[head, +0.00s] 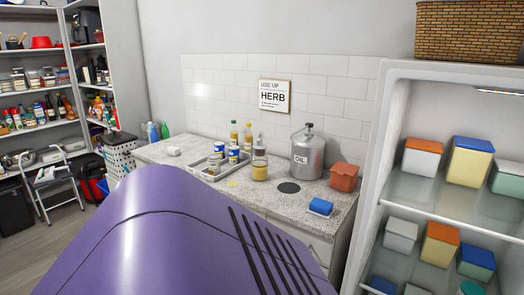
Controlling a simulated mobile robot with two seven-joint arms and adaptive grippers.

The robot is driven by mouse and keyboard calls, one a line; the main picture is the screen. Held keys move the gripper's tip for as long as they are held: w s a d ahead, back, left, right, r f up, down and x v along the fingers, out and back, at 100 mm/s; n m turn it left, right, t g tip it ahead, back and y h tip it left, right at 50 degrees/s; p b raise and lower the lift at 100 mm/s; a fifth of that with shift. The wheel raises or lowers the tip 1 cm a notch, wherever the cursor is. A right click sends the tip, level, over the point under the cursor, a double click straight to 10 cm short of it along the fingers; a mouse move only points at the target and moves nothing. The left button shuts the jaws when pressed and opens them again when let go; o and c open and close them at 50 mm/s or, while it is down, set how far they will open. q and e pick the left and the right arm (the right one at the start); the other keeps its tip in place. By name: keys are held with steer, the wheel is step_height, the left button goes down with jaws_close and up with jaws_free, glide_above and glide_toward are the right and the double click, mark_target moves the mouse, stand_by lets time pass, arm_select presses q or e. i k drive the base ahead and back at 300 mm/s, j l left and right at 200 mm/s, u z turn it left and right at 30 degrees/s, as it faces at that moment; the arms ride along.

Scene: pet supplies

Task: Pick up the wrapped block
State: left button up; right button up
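A small whitish block (173,151) lies on the left part of the speckled grey counter (160,158). It may be the wrapped block, but it is too small to tell for sure. Nothing touches it. Neither my left nor my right gripper shows in the head view. The lower middle of the view and part of the counter front are covered up close.
A tray (211,174) holds tins and jars. An open fridge (396,130) stands right, pantry shelves (70,48) left.

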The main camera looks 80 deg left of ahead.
mark_target(172, 151)
steer(key=u, duration=3.25)
steer(key=i+z, duration=0.15)
steer(key=z, duration=0.25)
steer(key=i+j+z, duration=0.1)
steer(key=z, duration=0.35)
steer(key=i+j+z, duration=0.35)
steer(key=j, duration=0.3)
steer(key=i+j+z, duration=0.2)
steer(key=j, duration=0.15)
steer(key=i+j, duration=0.15)
steer(key=j, duration=0.25)
steer(key=i+j+z, duration=0.1)
steer(key=j, duration=0.35)
steer(key=i+j, duration=0.15)
steer(key=j, duration=0.25)
steer(key=i+j+z, duration=0.1)
steer(key=j, duration=0.35)
steer(key=i+j, duration=0.1)
steer(key=j, duration=0.3)
